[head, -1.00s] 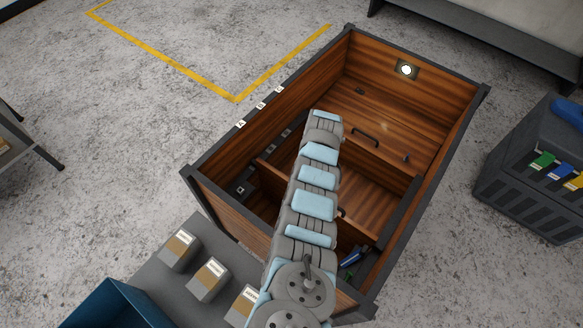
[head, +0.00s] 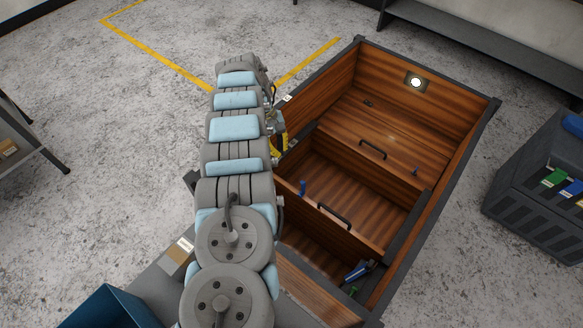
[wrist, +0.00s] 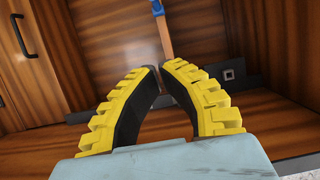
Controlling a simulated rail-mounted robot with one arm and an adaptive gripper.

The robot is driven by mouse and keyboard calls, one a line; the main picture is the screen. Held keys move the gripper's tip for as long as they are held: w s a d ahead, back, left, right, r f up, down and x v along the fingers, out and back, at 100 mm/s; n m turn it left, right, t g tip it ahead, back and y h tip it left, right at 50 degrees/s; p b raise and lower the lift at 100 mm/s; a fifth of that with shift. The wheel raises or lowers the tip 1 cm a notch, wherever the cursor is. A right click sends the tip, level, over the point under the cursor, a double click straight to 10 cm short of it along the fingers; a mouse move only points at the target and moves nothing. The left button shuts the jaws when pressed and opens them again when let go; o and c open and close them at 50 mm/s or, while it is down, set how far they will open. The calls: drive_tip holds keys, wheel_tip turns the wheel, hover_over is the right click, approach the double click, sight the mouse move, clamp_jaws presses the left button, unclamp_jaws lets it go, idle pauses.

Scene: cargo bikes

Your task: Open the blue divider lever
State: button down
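The blue divider lever (head: 302,187) stands upright at the left end of the near wooden divider (head: 350,232) inside the cargo box. In the wrist view the blue lever (wrist: 157,8) shows at the top edge, beyond the fingertips, on a narrow wooden edge. My gripper (wrist: 160,72) has yellow ridged fingers with black inner pads. Its tips nearly meet with nothing between them. In the head view my gripper (head: 279,143) is partly hidden by my arm, by the box's left wall, apart from the lever.
Black handles sit on the near divider (head: 334,216) and the far panel (head: 372,149). Blue and green items (head: 357,272) lie in the front compartment. A dark crate (head: 535,195) stands right of the box. A bench (head: 490,45) is behind.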

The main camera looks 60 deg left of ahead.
sight(302, 189)
drive_tip(key=x, duration=0.9)
drive_tip(key=shift+d+f, duration=0.2)
drive_tip(key=shift+f, duration=0.15)
drive_tip(key=shift+w+d+r+p, duration=0.2)
drive_tip(key=shift+r+p, duration=0.1)
drive_tip(key=shift+p, duration=0.6)
drive_tip(key=d+p, duration=0.2)
drive_tip(key=p, duration=0.1)
drive_tip(key=shift+w+r, duration=0.15)
drive_tip(key=shift+w, duration=0.25)
drive_tip(key=shift+w+d+p, duration=0.3)
drive_tip(key=shift+d+p, duration=0.3)
drive_tip(key=shift+p, duration=0.3)
